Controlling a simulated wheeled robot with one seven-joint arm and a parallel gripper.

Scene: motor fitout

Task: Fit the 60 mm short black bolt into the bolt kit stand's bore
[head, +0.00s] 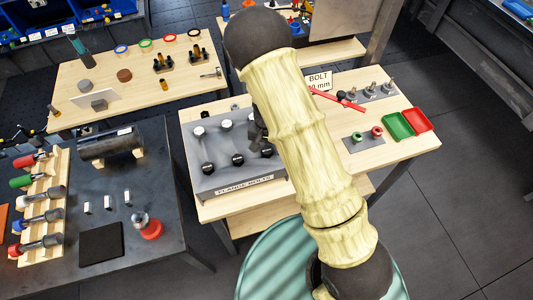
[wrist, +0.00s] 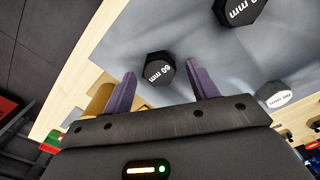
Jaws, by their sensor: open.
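In the wrist view a black hex bolt head marked "60 mm" (wrist: 160,68) lies in the gap between the two purple fingers of my gripper (wrist: 161,88). The fingers are open and apart from the head. The bolt's shank is hidden. In the head view several black and silver bolts stand in a grey block labelled "FLANGE BOLTS" (head: 237,188). My gripper (head: 259,132) is at the block's right side, mostly hidden behind my arm. A sign reading "BOLT" and partly "0 mm" (head: 319,82) stands further back, half covered by my arm. I cannot make out the stand's bore.
Right of my arm are a plate with upright metal pins (head: 372,91), a red-handled tool (head: 338,99), a green tray (head: 398,126) and a red tray (head: 417,120).

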